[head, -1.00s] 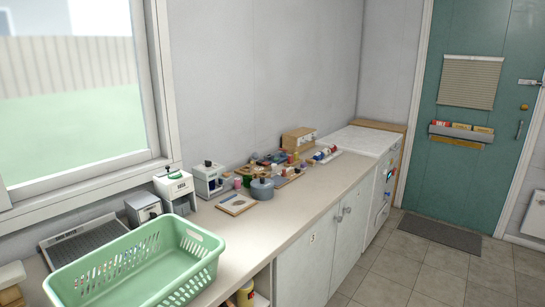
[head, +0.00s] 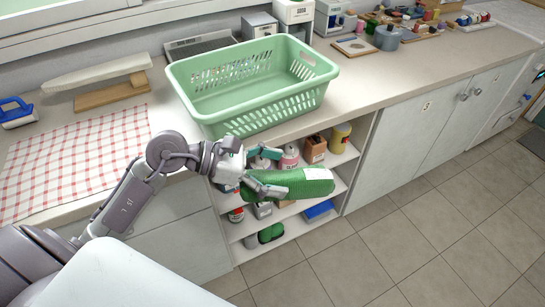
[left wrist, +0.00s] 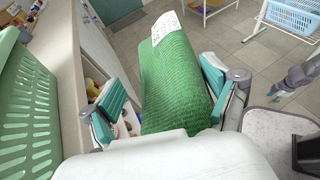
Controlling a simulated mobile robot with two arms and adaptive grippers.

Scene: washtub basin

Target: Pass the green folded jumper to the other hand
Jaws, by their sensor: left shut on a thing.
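The green folded jumper (head: 305,183) is a knitted roll with a white tag on its far end. My left gripper (head: 268,171) is shut on its near end and holds it in the air in front of the open shelves. In the left wrist view the jumper (left wrist: 175,80) lies between the two teal finger pads and points away from the wrist. A grey jointed part at the right of that view seems to belong to my right arm; whether its jaws are open cannot be made out.
A green laundry basket (head: 190,99) stands on the counter (head: 375,75) behind the gripper. Open shelves (head: 292,211) with bottles and boxes are below it. A checked cloth (head: 75,160) and a blue-handled iron (head: 17,112) lie left. The tiled floor (head: 395,245) at right is clear.

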